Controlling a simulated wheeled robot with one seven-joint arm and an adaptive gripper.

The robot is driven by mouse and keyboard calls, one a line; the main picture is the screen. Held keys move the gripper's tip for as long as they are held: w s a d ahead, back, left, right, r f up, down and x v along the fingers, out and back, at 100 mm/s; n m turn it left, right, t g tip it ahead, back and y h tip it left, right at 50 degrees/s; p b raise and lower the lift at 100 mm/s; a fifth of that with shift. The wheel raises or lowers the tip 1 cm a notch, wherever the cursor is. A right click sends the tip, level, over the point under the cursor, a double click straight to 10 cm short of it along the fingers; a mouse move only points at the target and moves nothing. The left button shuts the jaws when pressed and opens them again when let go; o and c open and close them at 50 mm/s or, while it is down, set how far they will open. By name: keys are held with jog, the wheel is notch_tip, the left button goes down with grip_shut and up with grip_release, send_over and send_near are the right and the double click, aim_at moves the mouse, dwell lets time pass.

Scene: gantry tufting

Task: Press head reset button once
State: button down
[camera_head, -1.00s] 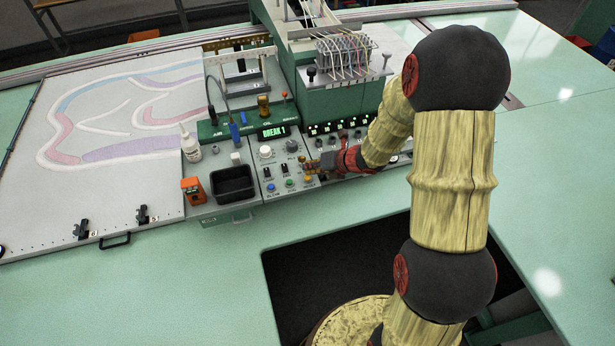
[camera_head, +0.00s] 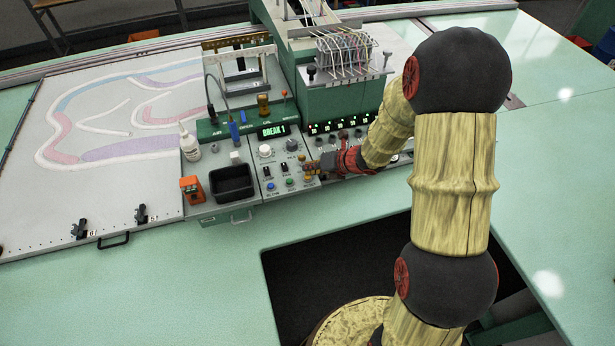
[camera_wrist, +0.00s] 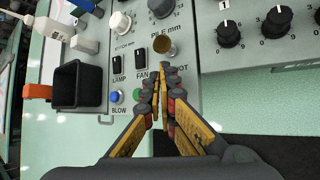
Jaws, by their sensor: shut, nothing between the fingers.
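The grey control panel (camera_head: 262,170) carries switches, knobs and small buttons. In the wrist view my gripper (camera_wrist: 163,75) is shut and empty, its fingertips over the panel just below a round brass knob (camera_wrist: 166,48). A blue button (camera_wrist: 115,97) labelled BLOW and a green button (camera_wrist: 138,95) lie to the left of the fingers. The fingers hide the panel right of the green button and part of a label ending in "OT". No button marked head reset is readable. In the head view my gripper (camera_head: 316,166) is at the panel's right side; contact cannot be told.
A green display (camera_head: 273,132) reads BREAK 1. A black bin (camera_head: 233,182), an orange device (camera_head: 192,189) and a white bottle (camera_head: 189,143) stand left of the panel. LAMP (camera_wrist: 118,62) and FAN (camera_wrist: 141,59) switches are close to the fingers.

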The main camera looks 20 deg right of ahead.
jog(key=shift+f+b, duration=0.5)
jog(key=shift+b, duration=0.1)
dwell(0.7)
jog(key=shift+r, duration=0.1)
dwell(0.4)
jog(key=shift+r+p, duration=0.7)
jog(key=shift+r, duration=0.15)
jog(key=shift+r, duration=0.1)
jog(key=shift+r+p, duration=2)
jog(key=shift+r, duration=0.45)
